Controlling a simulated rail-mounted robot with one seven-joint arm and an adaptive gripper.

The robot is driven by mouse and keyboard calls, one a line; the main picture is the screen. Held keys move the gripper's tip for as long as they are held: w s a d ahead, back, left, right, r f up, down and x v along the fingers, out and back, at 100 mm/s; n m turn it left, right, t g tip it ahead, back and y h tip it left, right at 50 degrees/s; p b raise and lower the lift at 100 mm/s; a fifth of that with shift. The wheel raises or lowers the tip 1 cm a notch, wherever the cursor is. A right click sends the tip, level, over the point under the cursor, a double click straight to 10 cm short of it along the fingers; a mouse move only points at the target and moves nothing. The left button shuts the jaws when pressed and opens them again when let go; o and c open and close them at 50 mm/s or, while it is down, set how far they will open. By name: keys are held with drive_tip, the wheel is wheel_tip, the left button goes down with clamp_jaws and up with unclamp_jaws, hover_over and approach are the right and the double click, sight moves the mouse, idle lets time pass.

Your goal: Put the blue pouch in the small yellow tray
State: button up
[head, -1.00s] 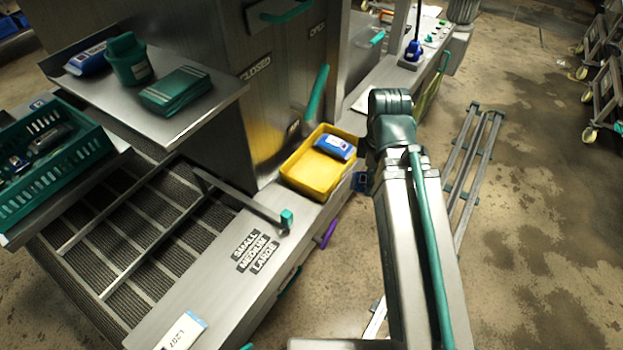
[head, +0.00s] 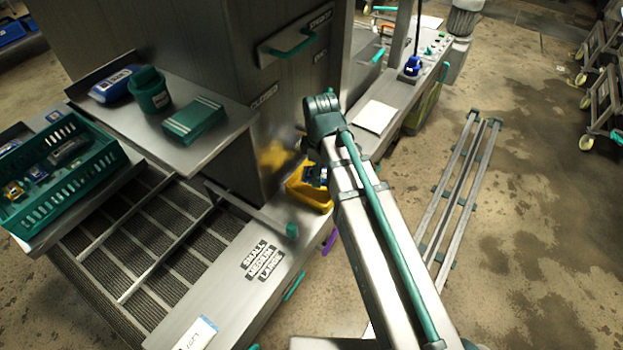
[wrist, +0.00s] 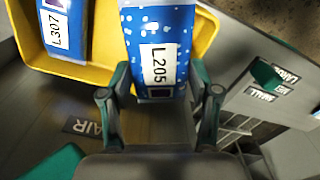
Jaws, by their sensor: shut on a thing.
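In the wrist view, my gripper (wrist: 160,88) is shut on a blue pouch with white specks, labelled L205 (wrist: 158,35). The pouch lies across the picture of the yellow tray (wrist: 205,38), its near end outside the tray's near rim. I cannot tell whether it touches the tray. In the head view, my arm covers most of the yellow tray (head: 296,193), which stands on the steel ledge, and the held pouch cannot be made out.
A steel shelf (head: 190,157) at left bears a blue pouch (head: 113,85), a green cup (head: 150,92) and a green box (head: 193,120). A green crate (head: 100,180) holds several packs. A bar with a green end (head: 291,230) stands near the tray. SMALL, MEDIUM and LARGE labels mark the ledge.

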sight(312, 191)
drive_tip(key=shift+w+a+r, duration=0.15)
drive_tip(key=shift+w+a, duration=0.6)
drive_tip(key=shift+a, duration=0.3)
wheel_tip(312, 191, down, 2)
drive_tip(key=shift+s+f+p, duration=0.1)
drive_tip(key=shift+s+p, duration=0.05)
drive_tip(key=shift+p, duration=0.3)
drive_tip(key=shift+f+p, duration=0.7)
drive_tip(key=shift+f, duration=1.85)
drive_tip(key=shift+f, duration=0.1)
drive_tip(key=shift+f, duration=0.1)
drive_tip(key=o, duration=1)
drive_tip(key=shift+r+b, duration=1)
drive_tip(key=shift+r, duration=2.95)
